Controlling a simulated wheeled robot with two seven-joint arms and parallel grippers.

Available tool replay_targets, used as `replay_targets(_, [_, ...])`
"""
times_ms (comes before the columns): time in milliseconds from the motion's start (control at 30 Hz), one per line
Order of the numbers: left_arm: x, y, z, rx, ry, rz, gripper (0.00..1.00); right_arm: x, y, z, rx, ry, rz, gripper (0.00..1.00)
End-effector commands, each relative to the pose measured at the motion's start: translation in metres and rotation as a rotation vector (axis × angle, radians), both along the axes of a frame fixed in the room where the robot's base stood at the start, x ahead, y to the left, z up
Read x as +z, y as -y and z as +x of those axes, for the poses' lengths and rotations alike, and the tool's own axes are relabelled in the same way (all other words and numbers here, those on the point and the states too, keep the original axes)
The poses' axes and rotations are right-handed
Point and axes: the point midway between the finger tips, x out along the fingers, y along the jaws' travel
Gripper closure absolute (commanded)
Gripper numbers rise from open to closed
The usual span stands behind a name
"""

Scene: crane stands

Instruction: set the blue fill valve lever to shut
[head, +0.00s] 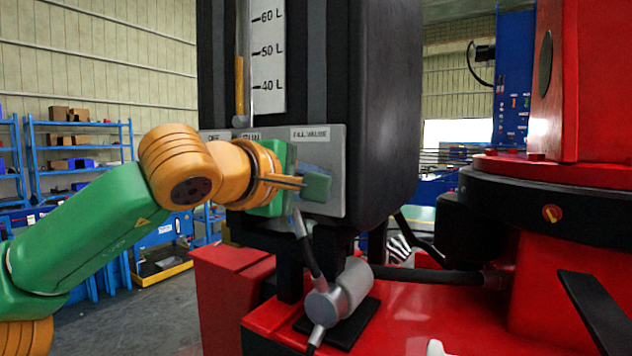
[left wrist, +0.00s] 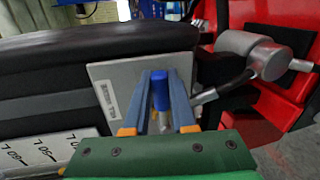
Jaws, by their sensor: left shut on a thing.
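The fill valve plate (head: 338,155) is a grey panel labelled "FILL VALVE" on the front of the black tank. It also shows in the left wrist view (left wrist: 105,72). My left gripper (head: 312,185) is at this plate, coming in from the left. In the left wrist view, the blue lever (left wrist: 160,86) lies between the two fingers of my left gripper (left wrist: 167,90), which are shut on it. In the head view the gripper mostly hides the lever, so its angle is hard to read there. My right gripper is in neither view.
The black tank (head: 375,90) with a litre scale (head: 267,55) rises behind the plate. A grey cylinder with a hose (head: 340,297) sits below on the red base (head: 400,325). Red crane parts (head: 585,90) fill the right. Blue shelves (head: 80,150) stand far back left.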

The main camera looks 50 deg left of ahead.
Motion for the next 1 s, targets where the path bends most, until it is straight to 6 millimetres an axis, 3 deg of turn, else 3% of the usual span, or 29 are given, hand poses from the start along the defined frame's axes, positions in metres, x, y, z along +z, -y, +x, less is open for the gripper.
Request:
replay_targets(667, [-0.0045, -0.0003, 0.0001, 0.002, -0.019, 0.05, 1.0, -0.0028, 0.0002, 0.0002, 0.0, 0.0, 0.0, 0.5])
replay_targets(700, [-0.0046, -0.0003, 0.0001, 0.002, -0.019, 0.05, 0.68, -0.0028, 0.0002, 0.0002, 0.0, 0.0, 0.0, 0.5])
replay_targets(800, [-0.0043, -0.0002, 0.0001, 0.001, -0.018, 0.05, 0.45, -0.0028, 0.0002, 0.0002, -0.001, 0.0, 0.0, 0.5])
replay_targets(1000, [-0.0039, -0.0002, 0.0, 0.001, -0.017, 0.049, 0.45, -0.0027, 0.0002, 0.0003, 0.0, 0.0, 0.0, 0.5])
